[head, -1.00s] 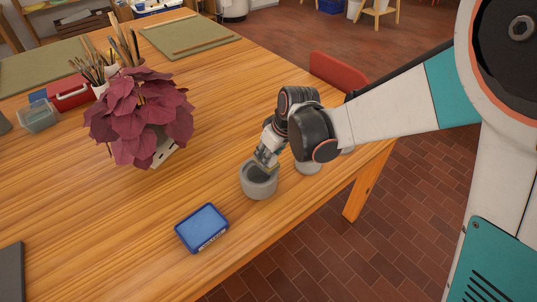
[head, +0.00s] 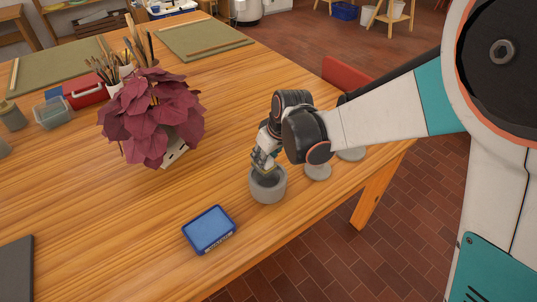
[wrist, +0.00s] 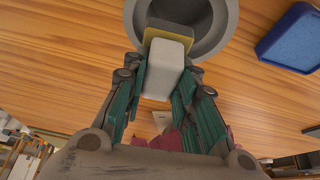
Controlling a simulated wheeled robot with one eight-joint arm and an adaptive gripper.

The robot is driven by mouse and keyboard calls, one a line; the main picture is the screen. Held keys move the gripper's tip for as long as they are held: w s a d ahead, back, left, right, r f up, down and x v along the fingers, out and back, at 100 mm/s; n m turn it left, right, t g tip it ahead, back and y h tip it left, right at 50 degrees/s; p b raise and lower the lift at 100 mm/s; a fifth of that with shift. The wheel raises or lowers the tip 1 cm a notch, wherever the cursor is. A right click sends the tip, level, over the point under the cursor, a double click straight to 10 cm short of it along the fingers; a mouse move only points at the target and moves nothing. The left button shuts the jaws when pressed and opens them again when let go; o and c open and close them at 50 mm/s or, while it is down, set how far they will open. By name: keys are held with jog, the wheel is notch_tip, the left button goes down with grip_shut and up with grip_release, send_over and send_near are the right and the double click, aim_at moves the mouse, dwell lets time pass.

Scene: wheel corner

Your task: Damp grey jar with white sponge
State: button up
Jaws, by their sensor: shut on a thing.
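My gripper (head: 262,163) is shut on a sponge, its fingers on either side of it. In the wrist view, the sponge (wrist: 166,68) is a whitish block with a yellow layer on its far side. The grey jar (head: 268,190) stands upright on the table below my gripper, its round mouth open. The sponge's far end overlaps the jar's mouth (wrist: 222,40) in the wrist view. In the head view, the gripper tip hides part of the mouth, and I cannot tell whether the sponge touches the jar's inside.
A blue-rimmed tray or pad (head: 209,230) lies front left of the jar. A small grey round object (head: 318,172) and another (head: 350,154) stand to its right, near the table edge. A dark red leafy plant (head: 152,115) stands behind left. The wooden table between is clear.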

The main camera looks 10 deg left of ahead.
aim_at(258, 177)
jog(key=shift+s+a, duration=0.2)
jog(key=shift+a, duration=0.1)
jog(key=shift+s, duration=0.15)
jog(key=shift+s+a, duration=0.25)
jog(key=shift+s, duration=0.3)
jog(key=shift+s+a, duration=0.2)
jog(key=shift+s, duration=0.3)
jog(key=shift+r, duration=0.1)
notch_tip(258, 177, up, 6)
jog(key=p, duration=0.4)
dwell(0.7)
